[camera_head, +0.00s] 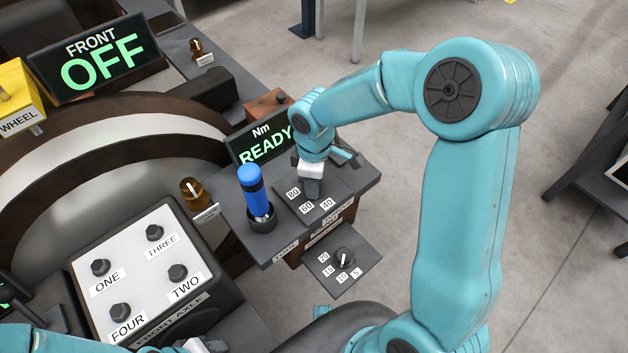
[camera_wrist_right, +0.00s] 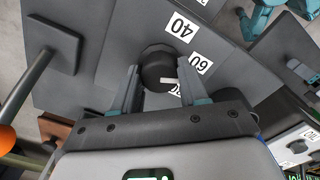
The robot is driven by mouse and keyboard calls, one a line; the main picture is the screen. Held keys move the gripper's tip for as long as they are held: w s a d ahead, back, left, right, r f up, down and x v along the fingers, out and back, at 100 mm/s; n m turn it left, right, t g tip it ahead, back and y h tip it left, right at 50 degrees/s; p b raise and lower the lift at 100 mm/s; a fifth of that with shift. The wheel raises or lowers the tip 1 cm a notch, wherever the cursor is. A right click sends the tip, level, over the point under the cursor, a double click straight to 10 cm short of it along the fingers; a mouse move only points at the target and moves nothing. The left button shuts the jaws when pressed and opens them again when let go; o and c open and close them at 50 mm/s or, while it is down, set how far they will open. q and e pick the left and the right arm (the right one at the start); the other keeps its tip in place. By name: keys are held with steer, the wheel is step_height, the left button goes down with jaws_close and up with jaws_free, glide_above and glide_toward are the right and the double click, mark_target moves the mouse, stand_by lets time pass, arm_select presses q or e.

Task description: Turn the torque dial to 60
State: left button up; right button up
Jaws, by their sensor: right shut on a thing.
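The torque dial is a dark round knob (camera_wrist_right: 158,72) on a dark plate with labels 40 (camera_wrist_right: 181,27), 60 (camera_wrist_right: 200,64) and 80 (camera_head: 293,192). My right gripper (camera_head: 313,190) comes down onto it from above. In the wrist view its two fingers are shut on the knob's sides. The knob's white mark (camera_wrist_right: 169,80) points toward the gap between 60 and the partly hidden 80 label, so the exact setting is hard to read. Only a cropped part of my left arm's end (camera_head: 200,345) shows at the bottom edge, and its fingers cannot be made out.
A display (camera_head: 264,143) behind the dial reads Nm READY. A blue-handled tool (camera_head: 250,182) stands left of the dial. A lower dial (camera_head: 345,257) marked 5 to 20 sits in front. A panel (camera_head: 140,250) with several numbered knobs is at left. The OFF display (camera_head: 95,62) is behind.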

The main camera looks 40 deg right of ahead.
arm_select(q)
steer(key=shift+f, duration=0.1)
arm_select(e)
steer(key=shift+m, duration=0.3)
steer(key=o, duration=1.1)
steer(key=shift+c, duration=0.2)
arm_select(q)
step_height(320, 180, up, 3)
steer(key=p, duration=0.2)
steer(key=shift+p, duration=0.4)
arm_select(e)
step_height(320, 180, up, 16)
steer(key=shift+r, duration=0.2)
arm_select(q)
steer(key=shift+s, duration=0.1)
